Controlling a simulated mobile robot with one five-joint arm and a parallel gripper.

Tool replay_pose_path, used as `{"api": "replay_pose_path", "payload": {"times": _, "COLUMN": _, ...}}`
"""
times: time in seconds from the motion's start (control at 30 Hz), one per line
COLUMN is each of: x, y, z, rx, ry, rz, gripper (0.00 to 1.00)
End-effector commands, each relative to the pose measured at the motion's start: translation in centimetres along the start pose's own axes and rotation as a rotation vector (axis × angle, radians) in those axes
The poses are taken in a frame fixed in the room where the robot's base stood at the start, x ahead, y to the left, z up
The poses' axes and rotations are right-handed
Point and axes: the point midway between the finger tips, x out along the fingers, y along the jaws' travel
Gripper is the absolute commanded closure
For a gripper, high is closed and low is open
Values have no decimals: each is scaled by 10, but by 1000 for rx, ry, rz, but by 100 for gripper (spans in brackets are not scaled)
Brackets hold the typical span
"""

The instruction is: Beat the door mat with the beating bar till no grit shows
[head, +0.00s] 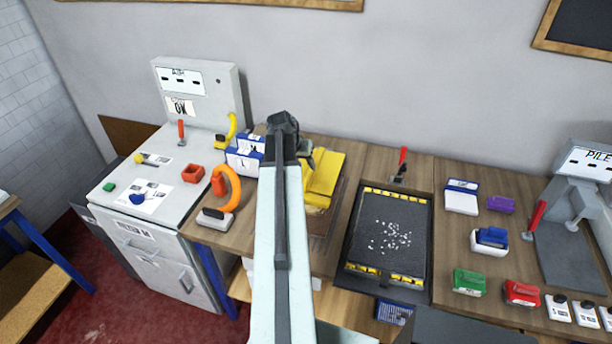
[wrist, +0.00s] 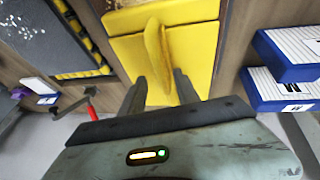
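The door mat (head: 378,258) is a dark panel in a black frame with yellow strips at both ends, and white grit is scattered over its middle. Its speckled surface also shows at the top left of the wrist view (wrist: 28,40). A yellow piece (head: 325,178) with an upright yellow ridge (wrist: 154,50) lies left of the mat; it may be the beating bar, but I cannot tell for sure. My gripper (wrist: 160,76) is open over this piece, with the ridge between its fingers and gaps beside it. My arm hides part of the piece in the head view.
A red-handled lever (head: 401,164) stands behind the mat. Blue-and-white boxes (head: 243,162) and an orange-handled tool (head: 228,190) are to the left. Green (head: 469,281) and red (head: 521,292) blocks lie right of the mat. A grey press (head: 575,230) stands at far right.

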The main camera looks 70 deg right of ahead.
Motion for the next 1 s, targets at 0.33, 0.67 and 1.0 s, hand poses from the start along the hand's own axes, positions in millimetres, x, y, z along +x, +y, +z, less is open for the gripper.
{"api": "replay_pose_path", "payload": {"times": 0.33, "x": 27, "y": -1, "z": 0, "rx": -2, "ry": 0, "rz": 0, "gripper": 62}}
{"api": "replay_pose_path", "payload": {"times": 0.67, "x": 26, "y": -1, "z": 0, "rx": -3, "ry": 0, "rz": -1, "gripper": 100}}
{"api": "replay_pose_path", "payload": {"times": 1.0, "x": 26, "y": -1, "z": 0, "rx": -3, "ry": 0, "rz": 0, "gripper": 100}}
